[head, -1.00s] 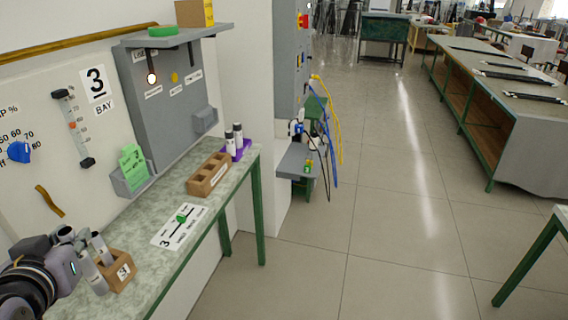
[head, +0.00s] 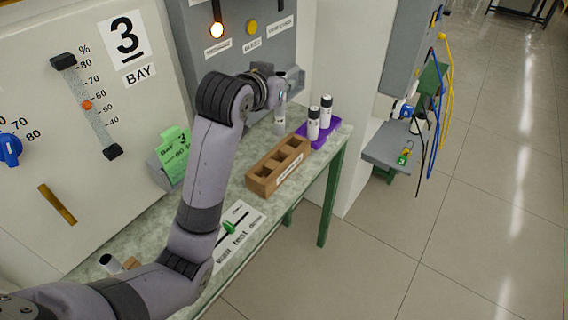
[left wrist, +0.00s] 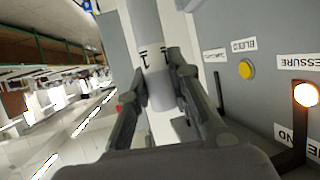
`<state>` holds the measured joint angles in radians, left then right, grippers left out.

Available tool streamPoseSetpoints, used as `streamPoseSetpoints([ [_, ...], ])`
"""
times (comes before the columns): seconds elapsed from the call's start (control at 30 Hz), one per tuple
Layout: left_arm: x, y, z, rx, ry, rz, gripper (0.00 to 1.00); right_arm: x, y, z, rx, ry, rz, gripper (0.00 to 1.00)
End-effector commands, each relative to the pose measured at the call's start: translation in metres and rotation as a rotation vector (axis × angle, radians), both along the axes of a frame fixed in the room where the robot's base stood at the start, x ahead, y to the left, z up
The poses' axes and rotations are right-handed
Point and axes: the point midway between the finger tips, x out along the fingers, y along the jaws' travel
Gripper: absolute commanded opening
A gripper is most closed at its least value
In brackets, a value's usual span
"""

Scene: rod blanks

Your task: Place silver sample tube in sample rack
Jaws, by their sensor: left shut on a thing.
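My left gripper (head: 279,86) is shut on a silver-grey tube (head: 280,117) and holds it roughly upright near the wall panel. In the left wrist view the tube (left wrist: 155,55) sits between the two fingers (left wrist: 162,95). A wooden rack (head: 264,187) with several square openings stands on the bench, below and in front of the held tube; its openings look empty. Its front label is too small to read. My right gripper is not in view.
A purple holder (head: 331,139) with two white, dark-capped tubes (head: 313,124) stands behind the wooden rack. My left arm crosses over the bench (head: 238,189) and partly hides a small wooden block (head: 131,263) and a tube (head: 110,263). A grey panel (head: 190,60) borders the bench.

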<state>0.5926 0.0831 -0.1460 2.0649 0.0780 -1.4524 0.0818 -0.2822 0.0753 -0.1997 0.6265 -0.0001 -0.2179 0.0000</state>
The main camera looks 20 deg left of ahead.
Motion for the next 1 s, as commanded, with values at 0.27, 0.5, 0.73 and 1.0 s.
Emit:
streamPoseSetpoints([
  [0.27,0.055,0.019,0.011,-0.026,0.012,-0.007,0.01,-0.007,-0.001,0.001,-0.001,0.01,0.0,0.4],
  [0.5,0.058,0.021,-0.033,-0.03,0.021,-0.007,0.01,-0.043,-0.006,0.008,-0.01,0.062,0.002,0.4],
  [0.73,0.056,0.02,-0.095,-0.03,0.02,-0.008,0.01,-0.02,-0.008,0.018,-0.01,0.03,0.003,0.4],
  [1.0,0.056,0.02,-0.141,-0.03,0.014,-0.008,0.01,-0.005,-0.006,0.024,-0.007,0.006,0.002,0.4],
])
